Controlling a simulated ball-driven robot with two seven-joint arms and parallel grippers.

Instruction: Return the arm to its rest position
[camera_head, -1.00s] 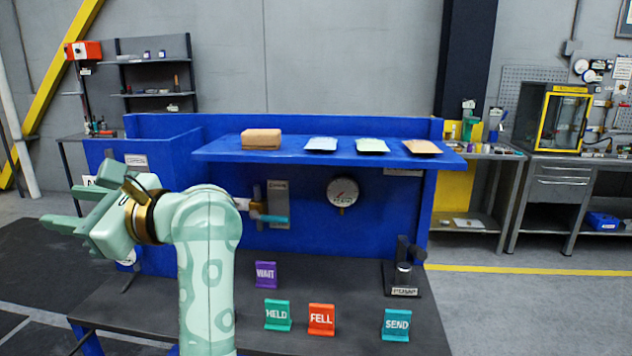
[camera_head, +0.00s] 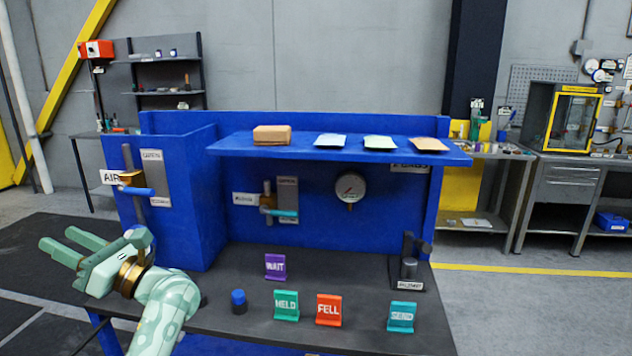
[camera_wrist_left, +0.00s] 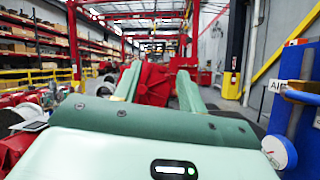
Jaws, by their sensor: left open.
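My left gripper (camera_head: 68,246) is at the lower left of the head view, at the left side of the dark bench top (camera_head: 330,338). Its two green fingers are spread apart with nothing between them. In the left wrist view the same gripper (camera_wrist_left: 158,84) points out over the workshop, fingers apart and empty. My right gripper does not show. The blue valve station (camera_head: 320,190) stands in front of me, with an AIR valve (camera_head: 131,181) on its left panel and a second valve (camera_head: 270,203) with a teal handle beside a round gauge (camera_head: 350,188).
Purple WAIT (camera_head: 275,266), green HELD (camera_head: 286,305), red FELL (camera_head: 328,309) and teal SEND (camera_head: 401,316) signs stand on the bench. A blue-topped black piece (camera_head: 239,302) stands near my left arm. A black fixture (camera_head: 411,262) is at right. Packets lie on the blue shelf (camera_head: 225,147).

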